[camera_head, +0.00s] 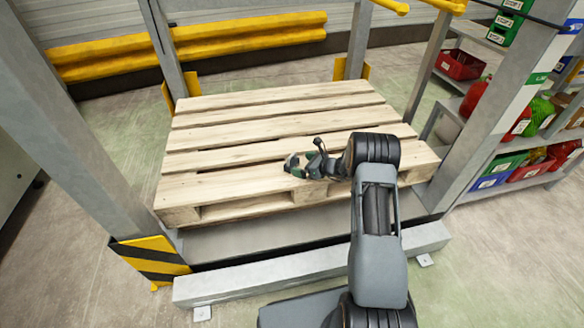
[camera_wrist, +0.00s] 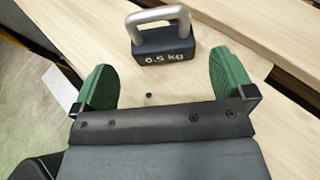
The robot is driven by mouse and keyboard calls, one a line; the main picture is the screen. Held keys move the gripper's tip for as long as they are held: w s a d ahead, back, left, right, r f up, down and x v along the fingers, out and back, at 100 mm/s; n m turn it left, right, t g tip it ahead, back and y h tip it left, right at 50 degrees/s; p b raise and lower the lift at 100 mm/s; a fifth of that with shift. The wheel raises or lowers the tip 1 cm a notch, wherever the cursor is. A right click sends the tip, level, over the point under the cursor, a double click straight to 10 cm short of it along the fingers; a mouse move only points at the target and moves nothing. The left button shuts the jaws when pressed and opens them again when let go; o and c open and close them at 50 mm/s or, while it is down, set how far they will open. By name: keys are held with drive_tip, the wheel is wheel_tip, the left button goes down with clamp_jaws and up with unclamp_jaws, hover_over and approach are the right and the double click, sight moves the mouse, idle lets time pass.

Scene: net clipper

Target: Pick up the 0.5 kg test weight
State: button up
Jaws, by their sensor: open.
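The 0.5 kg test weight (camera_wrist: 165,47) is a dark block marked "0.5 kg" with a grey metal loop handle. In the wrist view it stands upright on a pale wooden board, ahead of my gripper (camera_wrist: 163,85) and roughly centred between its two green fingers. The fingers are wide apart, with nothing between their tips. In the head view my gripper (camera_head: 301,166) is low over the front part of the wooden pallet (camera_head: 230,192). The weight cannot be made out clearly there, close to the gripper.
Grey metal posts (camera_head: 73,120) frame the pallet, and a grey beam (camera_head: 310,268) runs along its front. Yellow rails (camera_head: 190,47) are behind. Shelves with coloured bins (camera_head: 497,170) stand at the right. The pallet's rear boards are bare, with gaps between them.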

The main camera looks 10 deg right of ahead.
sight(291, 161)
drive_tip(key=shift+b+x, duration=1.2)
drive_tip(key=shift+x, duration=1.85)
drive_tip(key=shift+w+r, duration=0.15)
drive_tip(key=shift+r, duration=0.05)
drive_tip(key=c, duration=1.1)
drive_tip(key=shift+r, duration=0.15)
drive_tip(key=shift+c, duration=0.8)
